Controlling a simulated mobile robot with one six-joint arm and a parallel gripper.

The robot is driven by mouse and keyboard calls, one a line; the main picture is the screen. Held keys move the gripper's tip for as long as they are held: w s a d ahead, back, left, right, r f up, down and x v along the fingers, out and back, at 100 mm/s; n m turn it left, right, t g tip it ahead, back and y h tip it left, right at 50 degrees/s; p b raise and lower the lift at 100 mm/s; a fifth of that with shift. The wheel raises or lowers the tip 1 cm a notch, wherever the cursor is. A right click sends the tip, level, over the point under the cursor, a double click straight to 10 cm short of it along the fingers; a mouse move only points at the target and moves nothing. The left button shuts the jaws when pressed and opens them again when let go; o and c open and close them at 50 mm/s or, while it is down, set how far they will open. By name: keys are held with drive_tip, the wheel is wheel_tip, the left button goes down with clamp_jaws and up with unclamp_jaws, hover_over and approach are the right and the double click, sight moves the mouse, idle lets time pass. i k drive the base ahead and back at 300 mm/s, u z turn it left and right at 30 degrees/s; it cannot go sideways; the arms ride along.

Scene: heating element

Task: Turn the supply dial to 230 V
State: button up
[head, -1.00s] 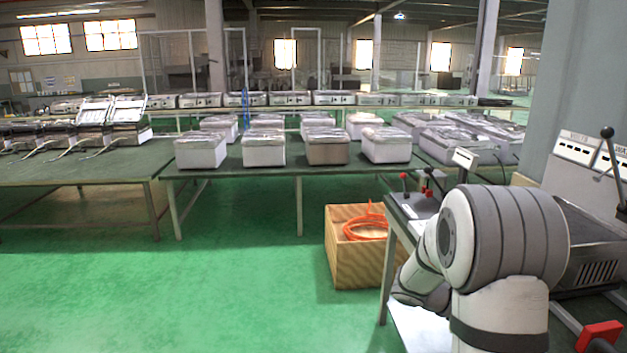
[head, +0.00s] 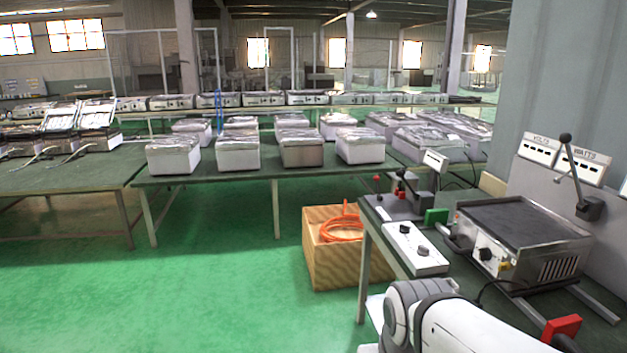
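My arm shows at the bottom, below and in front of the control box. My gripper is not seen.
A lever (head: 572,165) stands by the meters. A green block (head: 436,216) and a red block (head: 561,328) are on the bench. Red-knobbed clamps (head: 402,195) stand behind the control box. A wooden crate (head: 335,262) with orange hose is on the floor left. Green floor beyond is clear.

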sight(405, 229)
drive_tip(key=z, duration=1.1)
drive_tip(key=k, duration=1.15)
drive_tip(key=u, duration=1.2)
drive_tip(key=i, duration=1.5)
drive_tip(key=z, duration=0.25)
drive_tip(key=i, duration=1.6)
drive_tip(key=z, duration=0.9)
